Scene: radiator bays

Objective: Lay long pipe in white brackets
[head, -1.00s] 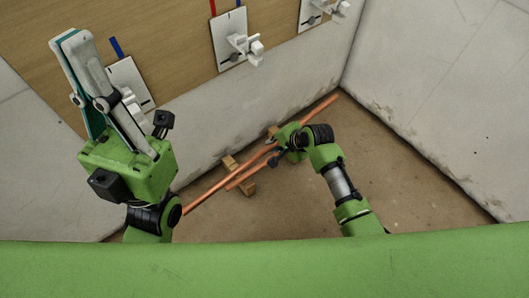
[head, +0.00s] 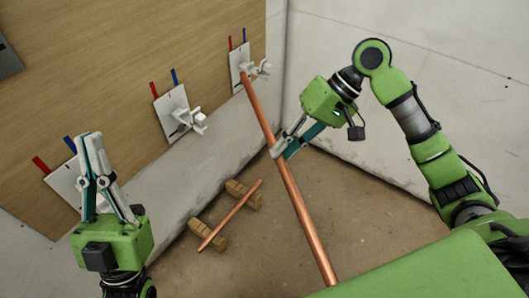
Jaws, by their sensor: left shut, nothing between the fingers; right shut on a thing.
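The long copper pipe (head: 304,220) slants from the panel's far right down to the lower middle, raised off the floor. My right gripper (head: 281,150) is shut around its upper part. White brackets on pale plates line the wooden panel: a left one (head: 65,186) mostly behind my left gripper, a middle one (head: 190,121) and a right one (head: 258,69). The pipe's upper end overlaps the right plate near its bracket; I cannot tell whether they touch. My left gripper (head: 91,141) is shut and empty, pointing up in front of the left plate.
A shorter copper pipe (head: 231,214) lies across two wooden blocks (head: 243,194) on the floor. Red and blue marks (head: 173,76) stand above the plates. Pale walls (head: 410,70) close the corner at the back and right. Bare floor lies right of the long pipe.

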